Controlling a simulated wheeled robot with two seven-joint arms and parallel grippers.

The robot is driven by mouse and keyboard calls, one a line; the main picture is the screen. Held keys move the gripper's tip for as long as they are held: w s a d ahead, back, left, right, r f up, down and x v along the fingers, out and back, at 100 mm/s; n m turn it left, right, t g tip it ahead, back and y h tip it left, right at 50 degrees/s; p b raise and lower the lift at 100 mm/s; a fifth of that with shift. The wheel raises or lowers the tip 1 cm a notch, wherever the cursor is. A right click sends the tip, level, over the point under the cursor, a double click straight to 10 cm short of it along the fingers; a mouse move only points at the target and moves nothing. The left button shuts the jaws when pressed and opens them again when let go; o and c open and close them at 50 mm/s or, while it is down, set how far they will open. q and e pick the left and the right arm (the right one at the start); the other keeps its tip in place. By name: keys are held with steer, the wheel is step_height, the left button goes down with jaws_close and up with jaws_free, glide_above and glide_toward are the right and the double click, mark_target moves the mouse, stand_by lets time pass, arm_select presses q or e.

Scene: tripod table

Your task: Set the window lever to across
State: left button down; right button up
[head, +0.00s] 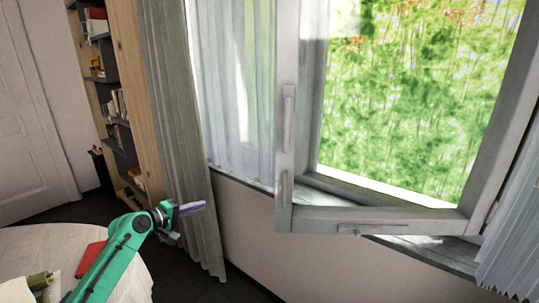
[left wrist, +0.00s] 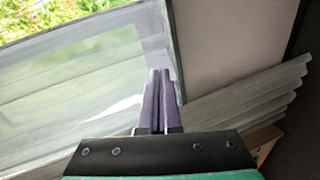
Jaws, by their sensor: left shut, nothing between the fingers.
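The window sash (head: 370,218) stands open at an angle in the head view. A slim upright bar (head: 289,110) on its left stile looks like the lever, and it points along the stile. A shorter upright piece (head: 284,188) sits lower on the same stile; I cannot tell which is the lever. My left gripper (head: 192,208) is shut and empty, in front of the grey curtain and left of the sash, apart from it. In the left wrist view its purple fingers (left wrist: 159,95) are together, with the pale window area beyond. My right gripper is not in view.
A round table (head: 40,245) with a red book (head: 91,257) is at the lower left. The grey curtain (head: 175,110) hangs behind my left gripper, and a bookshelf (head: 125,100) stands left of it. Another curtain (head: 510,255) hangs at the right edge. Free space lies below the sash.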

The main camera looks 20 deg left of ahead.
arm_select(q)
steer(key=s+d+r+m+h, duration=0.1)
steer(key=s+d+r+h, duration=0.25)
steer(key=r, duration=0.45)
steer(key=s+d+r+m+g+h, duration=0.1)
steer(key=s+d+r+h, duration=0.1)
steer(key=d+r, duration=0.5)
steer(key=s+d+r+m+h, duration=0.1)
steer(key=s+d+r+h, duration=0.15)
steer(key=r, duration=0.75)
steer(key=s+d+p+x, duration=0.1)
steer(key=p+x, duration=0.7)
steer(key=x, duration=0.4)
steer(key=shift+d+f, duration=0.3)
steer(key=shift+d, duration=0.3)
steer(key=shift+w, duration=0.1)
steer(key=shift+d+f, duration=0.15)
